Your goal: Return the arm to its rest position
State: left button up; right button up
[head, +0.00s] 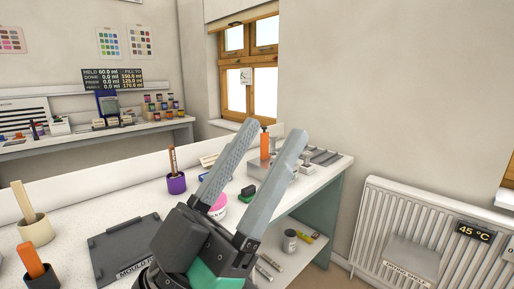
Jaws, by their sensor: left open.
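My left gripper (263,150) shows large in the head view at the lower middle. Its two grey fingers stand wide apart and point up and to the right, with nothing between them that they hold. It is in front of the white workbench (95,207) and hides part of the bench top and what stands there. My right gripper is not in view.
On the bench are a dark mould board (122,245), a purple pot (176,184), a cream pot (36,230) and an orange-handled tool (33,262). A radiator (380,225) stands at the right wall. A second bench (100,134) holds jars at the back.

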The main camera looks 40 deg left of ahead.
pick_arm(q)
jog(key=shift+s+d+r, duration=0.1)
jog(key=shift+s+r, duration=0.3)
jog(key=shift+s, duration=0.1)
jog(key=shift+r, duration=0.1)
notch_tip(320, 180, up, 58)
jog(key=f+p, duration=0.1)
jog(key=p, duration=5.7)
notch_tip(320, 180, down, 61)
jog(key=b, duration=6.1)
jog(key=shift+r, duration=0.15)
jog(key=shift+w, duration=0.1)
